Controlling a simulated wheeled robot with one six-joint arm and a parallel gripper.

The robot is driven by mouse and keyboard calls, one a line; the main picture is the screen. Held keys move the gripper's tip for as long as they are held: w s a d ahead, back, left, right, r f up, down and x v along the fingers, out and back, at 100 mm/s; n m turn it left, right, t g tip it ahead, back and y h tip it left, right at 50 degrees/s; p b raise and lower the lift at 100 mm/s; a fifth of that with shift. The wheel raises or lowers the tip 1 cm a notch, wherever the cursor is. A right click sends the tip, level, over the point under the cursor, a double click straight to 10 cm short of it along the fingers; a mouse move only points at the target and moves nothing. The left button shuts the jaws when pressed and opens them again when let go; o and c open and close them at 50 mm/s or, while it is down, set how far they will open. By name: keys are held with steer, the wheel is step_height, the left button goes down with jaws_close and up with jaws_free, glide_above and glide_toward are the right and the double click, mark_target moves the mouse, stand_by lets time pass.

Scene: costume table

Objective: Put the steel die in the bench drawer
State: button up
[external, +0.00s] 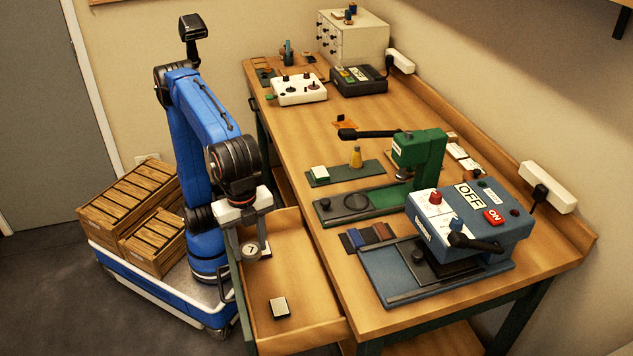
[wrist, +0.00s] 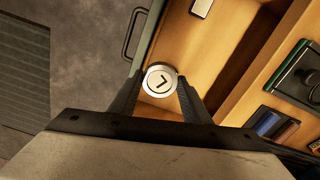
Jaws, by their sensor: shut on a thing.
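The steel die (external: 250,249) is a small round silver piece with a dark tick-like mark on its face. It also shows between the fingertips in the wrist view (wrist: 160,79). My gripper (external: 249,253) is shut on it, with one finger on each side. The bench drawer (external: 304,284) is pulled open at the bench's left side, and its bare wooden floor also shows in the wrist view (wrist: 225,62). The die is over the handle-side part of the drawer. How high it is above the drawer floor is hard to tell.
A small pale-topped block (external: 279,307) lies in the drawer's near end. The drawer's dark handle (wrist: 135,33) sticks out at its front. A green press (external: 418,152) and a blue machine (external: 470,225) stand on the bench (external: 330,140). Most of the drawer floor is clear.

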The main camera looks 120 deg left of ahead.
steer(key=s+d+f+m, duration=0.3)
steer(key=s+d+f, duration=0.2)
steer(key=d, duration=0.3)
steer(key=s+d+f+m, duration=0.3)
steer(key=s+d+f, duration=0.1)
steer(key=d, duration=0.5)
steer(key=w+d+f+n, duration=0.35)
steer(key=d+f, duration=0.65)
steer(key=d, duration=0.4)
steer(key=s+a+r+m, duration=0.2)
steer(key=s+a+r, duration=0.3)
steer(key=a+r, duration=0.5)
steer(key=w+a+r, duration=0.1)
steer(key=w+a, duration=0.2)
steer(key=a, duration=0.3)
steer(key=w+a+r+n, duration=0.1)
steer(key=w+a+r, duration=0.1)
steer(key=a, duration=0.5)
steer(key=w+a+r+n, duration=0.1)
steer(key=w+a+r, duration=0.1)
steer(key=w+a, duration=0.2)
steer(key=shift+a, duration=1.15)
steer(key=w+a+n, duration=0.1)
steer(key=a+n, duration=0.1)
steer(key=a, duration=0.3)
steer(key=n, duration=0.7)
glide_toward(271, 280)
steer(key=shift+f, duration=3)
